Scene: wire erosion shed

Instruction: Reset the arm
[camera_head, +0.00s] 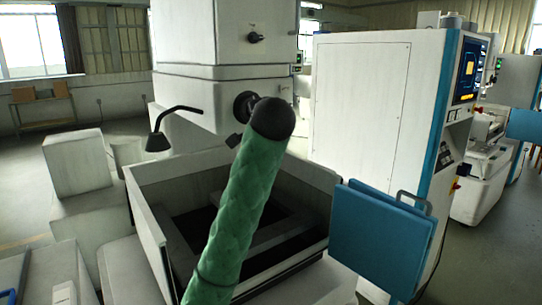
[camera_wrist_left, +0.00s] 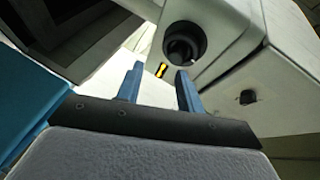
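My left gripper (camera_wrist_left: 158,86) shows in the left wrist view with its two blue fingers apart and nothing between them. Beyond the fingertips is a black round knob (camera_wrist_left: 184,43) on the pale machine head (camera_wrist_left: 235,35), with a small yellow label (camera_wrist_left: 160,70) beside it. I cannot tell how far the fingers are from it. In the head view a green quilted sleeve (camera_head: 240,195) with a rounded black end rises from the bottom middle, in front of the machine. It looks like an arm, but I cannot tell which. Neither gripper shows in the head view.
A white machine with an open tank (camera_head: 155,235) stands in front, with a thin black lamp (camera_head: 158,142) above its left side. A blue panel door (camera_head: 380,240) juts out at right beside a tall white cabinet (camera_head: 360,110). White boxes (camera_head: 78,165) stand at left.

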